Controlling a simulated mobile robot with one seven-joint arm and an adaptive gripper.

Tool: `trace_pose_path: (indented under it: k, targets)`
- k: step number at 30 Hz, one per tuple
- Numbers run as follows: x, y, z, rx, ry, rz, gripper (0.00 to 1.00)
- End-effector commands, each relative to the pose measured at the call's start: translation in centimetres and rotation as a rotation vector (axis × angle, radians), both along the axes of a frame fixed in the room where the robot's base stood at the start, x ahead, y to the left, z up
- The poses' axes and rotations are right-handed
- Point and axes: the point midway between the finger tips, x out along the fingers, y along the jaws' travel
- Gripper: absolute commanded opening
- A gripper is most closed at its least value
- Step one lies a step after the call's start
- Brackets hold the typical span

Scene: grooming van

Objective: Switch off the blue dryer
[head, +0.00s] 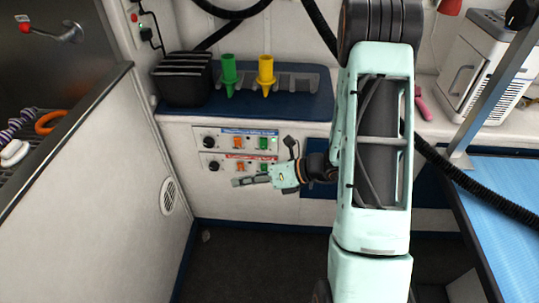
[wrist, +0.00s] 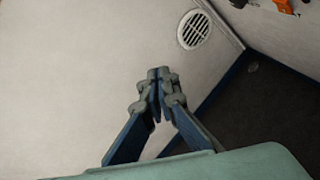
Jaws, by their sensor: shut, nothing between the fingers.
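The upper control panel (head: 222,143) with a blue label is on the white cabinet front in the head view. It has a black knob (head: 209,143), an orange switch (head: 238,143) and a lit green switch (head: 264,143). A similar lower panel (head: 225,166) with a red label sits just below it. My gripper (head: 238,182) is in front of and below the panels, pointing left, shut and empty. In the wrist view its fingertips (wrist: 158,74) meet against a white wall. The switch positions are too small to read.
A green nozzle (head: 229,75) and a yellow nozzle (head: 266,75) stand on the counter above, beside a black box (head: 182,80). A white side wall (head: 110,190) with a round vent (head: 167,196) closes off the left. A blue-topped table (head: 505,195) stands right.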

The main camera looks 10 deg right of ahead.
Motion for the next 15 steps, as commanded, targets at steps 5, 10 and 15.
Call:
trace_pose_path:
  k: [5, 10, 15]
  targets:
    - [0.9, -3.3, -1.8, 0.232, 0.179, -0.282, 0.00]
    - [1.8, -6.9, -2.9, 0.473, 0.321, -0.535, 0.00]
    - [2.4, -10.6, -3.6, 0.704, 0.422, -0.740, 0.00]
